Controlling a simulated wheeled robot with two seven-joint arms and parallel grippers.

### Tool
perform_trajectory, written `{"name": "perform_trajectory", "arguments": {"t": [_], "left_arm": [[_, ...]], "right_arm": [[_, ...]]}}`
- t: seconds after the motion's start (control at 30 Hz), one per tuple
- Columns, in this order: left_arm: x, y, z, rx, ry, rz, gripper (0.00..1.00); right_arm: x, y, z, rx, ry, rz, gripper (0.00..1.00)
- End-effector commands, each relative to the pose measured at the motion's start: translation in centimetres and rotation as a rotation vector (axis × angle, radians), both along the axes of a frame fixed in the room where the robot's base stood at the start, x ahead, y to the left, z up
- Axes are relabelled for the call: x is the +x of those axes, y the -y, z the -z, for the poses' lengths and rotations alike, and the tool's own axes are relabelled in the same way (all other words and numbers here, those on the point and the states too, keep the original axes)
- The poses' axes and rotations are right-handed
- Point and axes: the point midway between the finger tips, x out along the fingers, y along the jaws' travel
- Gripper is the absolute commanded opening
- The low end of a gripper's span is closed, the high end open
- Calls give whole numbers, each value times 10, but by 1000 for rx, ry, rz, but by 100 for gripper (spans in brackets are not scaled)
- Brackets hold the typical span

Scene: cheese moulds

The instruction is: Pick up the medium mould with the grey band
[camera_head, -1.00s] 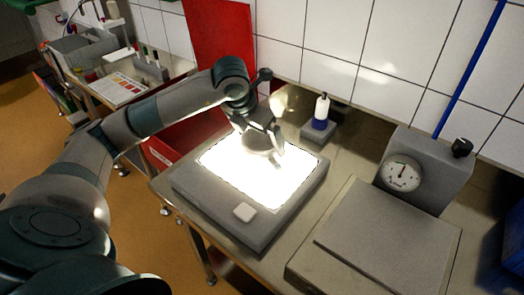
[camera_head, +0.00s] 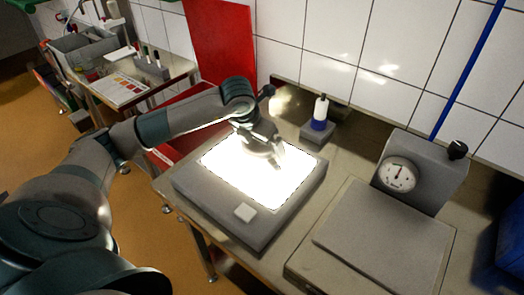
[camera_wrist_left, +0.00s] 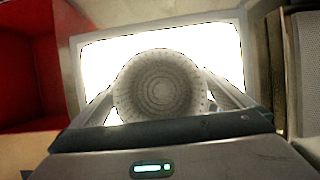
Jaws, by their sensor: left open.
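A round, pale grey mould (camera_wrist_left: 160,85) with ribbed walls and concentric rings inside shows in the left wrist view, seen from above over a brightly lit panel. I cannot make out a coloured band on it. My left gripper (camera_head: 270,158) is open low over the lit panel in the head view, where glare and the hand hide most of the mould. In the left wrist view its fingers (camera_wrist_left: 165,100) lie on either side of the mould; whether they touch it I cannot tell. My right gripper is in neither view.
The light box (camera_head: 215,213) stands on a steel bench. A dial scale (camera_head: 385,235) is to its right, and a blue-and-white bottle (camera_head: 320,112) stands behind. A red crate (camera_wrist_left: 28,70) lies to the left. A side table holds a colour chart (camera_head: 118,88).

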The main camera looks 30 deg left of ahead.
Motion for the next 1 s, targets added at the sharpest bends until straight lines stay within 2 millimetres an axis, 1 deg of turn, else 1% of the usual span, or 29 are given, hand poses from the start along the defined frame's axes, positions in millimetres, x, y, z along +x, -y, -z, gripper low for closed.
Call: {"name": "perform_trajectory", "arguments": {"t": [0.13,0.57,0.6,0.63,0.73,0.77,0.8,1.0], "left_arm": [[2,0,4,0,1,1,100],[2,0,5,0,1,1,100],[2,0,5,0,1,1,95],[2,0,5,0,1,1,88],[2,0,4,0,1,1,64],[2,0,4,0,1,1,62],[2,0,4,0,2,1,58],[2,0,4,0,2,1,58]], "right_arm": [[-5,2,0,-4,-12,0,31],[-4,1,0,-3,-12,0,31],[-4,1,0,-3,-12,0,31],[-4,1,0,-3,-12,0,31],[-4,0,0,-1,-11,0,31],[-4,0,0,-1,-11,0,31],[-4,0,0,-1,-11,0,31],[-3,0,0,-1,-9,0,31]]}}
